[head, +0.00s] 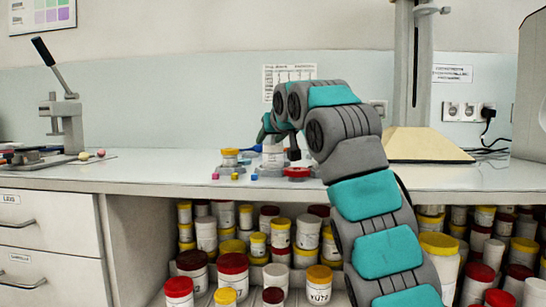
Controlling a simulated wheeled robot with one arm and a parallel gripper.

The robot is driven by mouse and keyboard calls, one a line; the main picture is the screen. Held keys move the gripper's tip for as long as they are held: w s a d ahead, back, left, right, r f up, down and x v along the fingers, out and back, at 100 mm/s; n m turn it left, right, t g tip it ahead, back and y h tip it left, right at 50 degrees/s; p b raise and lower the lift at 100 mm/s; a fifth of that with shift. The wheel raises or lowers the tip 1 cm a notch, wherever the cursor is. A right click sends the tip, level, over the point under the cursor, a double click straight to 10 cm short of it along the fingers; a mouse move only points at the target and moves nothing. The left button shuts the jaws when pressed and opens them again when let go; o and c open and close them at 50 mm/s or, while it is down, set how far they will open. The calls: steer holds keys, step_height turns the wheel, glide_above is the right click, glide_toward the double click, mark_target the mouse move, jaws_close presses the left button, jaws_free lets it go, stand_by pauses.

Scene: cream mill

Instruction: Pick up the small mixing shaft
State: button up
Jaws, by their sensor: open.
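My arm reaches over the white bench, and my gripper (293,153) points down above a cluster of small items near the middle. Its fingers are small and dark here and look empty and open. I cannot make out the small mixing shaft with certainty; it may be among these items or hidden behind my arm. Below and around the gripper are a white jar (272,152) and a red round lid (298,172). A jar with a yellow lid (230,157) stands to the left.
Small coloured pieces (234,176) lie at the bench's front edge. A lever press (62,120) stands at the left, with dark tools (28,155) near it. A stand with a cream base (420,146) is at the right. Jars fill the shelf below. The bench left of centre is clear.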

jaws_close()
stand_by(0.3)
stand_by(0.3)
